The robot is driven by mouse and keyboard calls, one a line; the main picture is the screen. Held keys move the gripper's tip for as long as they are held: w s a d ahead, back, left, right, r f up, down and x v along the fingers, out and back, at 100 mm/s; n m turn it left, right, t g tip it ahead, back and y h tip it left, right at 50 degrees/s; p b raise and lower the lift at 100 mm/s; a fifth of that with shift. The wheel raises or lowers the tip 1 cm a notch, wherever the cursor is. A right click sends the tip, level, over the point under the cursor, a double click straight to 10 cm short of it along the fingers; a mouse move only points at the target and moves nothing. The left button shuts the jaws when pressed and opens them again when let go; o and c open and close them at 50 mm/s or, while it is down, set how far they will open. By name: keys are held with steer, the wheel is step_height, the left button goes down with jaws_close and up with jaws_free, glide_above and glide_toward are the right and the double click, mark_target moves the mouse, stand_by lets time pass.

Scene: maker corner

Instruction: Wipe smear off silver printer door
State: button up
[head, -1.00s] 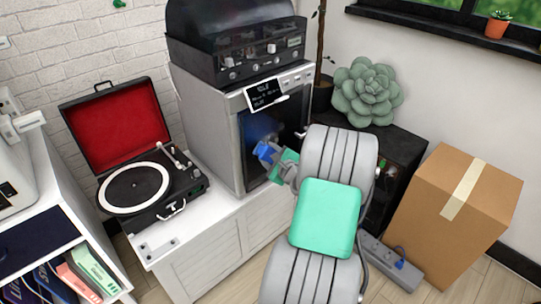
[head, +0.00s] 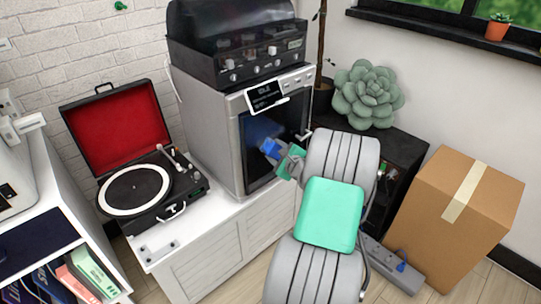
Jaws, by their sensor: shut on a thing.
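The silver printer (head: 228,140) stands on a white cabinet, with a dark door (head: 256,128) in its front. A bluish smear (head: 258,131) shows on the door's dark pane, partly hidden by what my gripper holds. My gripper (head: 276,151) is at the lower middle of the door, shut on a small blue thing (head: 270,147), which looks like a cloth or sponge. The blue thing is against or very close to the pane; I cannot tell whether it touches. My arm hides the door's lower right part.
A black unit with knobs (head: 262,50) sits on top of the printer. An open record player (head: 140,185) is at left on the white cabinet (head: 215,250). A cardboard box (head: 430,220), a green succulent (head: 367,95) and a power strip (head: 392,268) are at right.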

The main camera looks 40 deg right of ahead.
mark_target(268, 151)
steer(key=shift+w+d+b, duration=0.15)
steer(key=shift+d+b, duration=0.2)
steer(key=shift+d, duration=1.75)
steer(key=shift+w+d+b, duration=0.1)
steer(key=shift+d+b, duration=0.25)
steer(key=shift+d, duration=1.7)
steer(key=shift+r+p, duration=0.9)
steer(key=shift+r, duration=0.2)
steer(key=shift+s+a+p, duration=0.1)
steer(key=shift+a+p, duration=0.75)
steer(key=shift+a, duration=0.75)
steer(key=shift+s+a+f, duration=0.1)
steer(key=shift+a+f, duration=0.05)
steer(key=shift+a, duration=0.25)
steer(key=shift+a+p, duration=1.9)
steer(key=shift+a, duration=2)
steer(key=shift+a+r+p, duration=0.1)
steer(key=shift+r+p, duration=0.75)
steer(key=shift+r, duration=0.15)
steer(key=shift+d+f, duration=0.15)
steer(key=shift+d, duration=0.2)
steer(key=d+b, duration=0.1)
steer(key=d, duration=0.1)
steer(key=shift+d+f, duration=0.1)
steer(key=shift+d, duration=0.2)
steer(key=shift+d+b, duration=1.2)
steer(key=shift+d, duration=2.65)
steer(key=shift+w+d, duration=0.2)
steer(key=shift+d, duration=0.35)
